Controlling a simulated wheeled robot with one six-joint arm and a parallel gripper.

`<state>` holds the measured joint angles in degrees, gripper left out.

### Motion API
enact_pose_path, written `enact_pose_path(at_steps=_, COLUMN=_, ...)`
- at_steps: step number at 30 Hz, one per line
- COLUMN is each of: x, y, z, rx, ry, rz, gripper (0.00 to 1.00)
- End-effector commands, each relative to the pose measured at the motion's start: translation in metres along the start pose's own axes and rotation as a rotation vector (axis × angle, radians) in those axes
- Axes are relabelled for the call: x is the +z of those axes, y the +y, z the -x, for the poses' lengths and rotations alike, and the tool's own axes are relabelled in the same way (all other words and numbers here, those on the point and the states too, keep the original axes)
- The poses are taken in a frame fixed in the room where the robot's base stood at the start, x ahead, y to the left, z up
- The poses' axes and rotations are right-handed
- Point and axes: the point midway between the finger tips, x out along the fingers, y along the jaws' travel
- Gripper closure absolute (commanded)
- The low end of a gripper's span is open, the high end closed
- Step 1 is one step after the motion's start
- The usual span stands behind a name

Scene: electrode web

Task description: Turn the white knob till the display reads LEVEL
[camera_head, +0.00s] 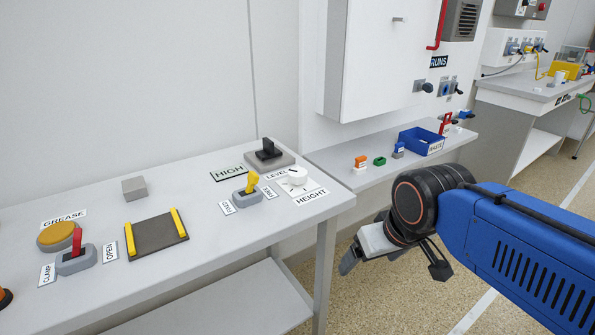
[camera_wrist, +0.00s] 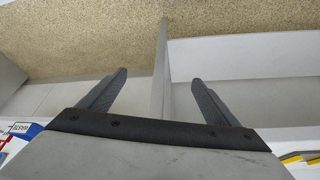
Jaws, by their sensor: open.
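The white knob (camera_head: 297,175) sits on a white plate marked HEIGHT (camera_head: 312,196) at the right end of the near bench. A small LEVEL label (camera_head: 276,174) lies just left of it. A dark display marked HIGH (camera_head: 229,172) lies further left on the bench. My gripper (camera_head: 395,262) is open and empty, out in the air to the right of the bench end, apart from the knob. In the wrist view my gripper's two fingers (camera_wrist: 160,88) are spread, with floor and bench parts behind them. The knob does not show there.
Beside the knob stand a yellow lever (camera_head: 251,183) on a grey base and a black switch (camera_head: 268,150) on a grey block. Further left are a red lever (camera_head: 77,243) and a yellow button (camera_head: 57,235). A blue bin (camera_head: 421,138) stands on the shelf behind.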

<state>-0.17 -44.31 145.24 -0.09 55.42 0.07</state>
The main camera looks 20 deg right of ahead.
Motion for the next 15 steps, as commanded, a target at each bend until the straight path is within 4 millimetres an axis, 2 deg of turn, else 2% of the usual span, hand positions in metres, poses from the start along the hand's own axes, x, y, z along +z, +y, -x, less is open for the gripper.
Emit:
enact_pose_path(at_steps=1, x=-0.003, y=0.0, z=0.002, rx=-0.001, ry=-0.003, rz=-0.002, gripper=0.29)
enact_pose_path(at_steps=3, x=-0.012, y=-0.001, z=0.007, rx=-0.002, ry=-0.013, rz=-0.011, gripper=0.42)
enact_pose_path(at_steps=5, x=-0.025, y=-0.003, z=0.015, rx=-0.004, ry=-0.025, rz=-0.024, gripper=0.42)
enact_pose_path(at_steps=8, x=-0.055, y=-0.006, z=0.033, rx=-0.007, ry=-0.058, rz=-0.057, gripper=0.42)
enact_pose_path(at_steps=15, x=-0.135, y=-0.019, z=0.075, rx=-0.005, ry=-0.149, rz=-0.148, gripper=0.42)
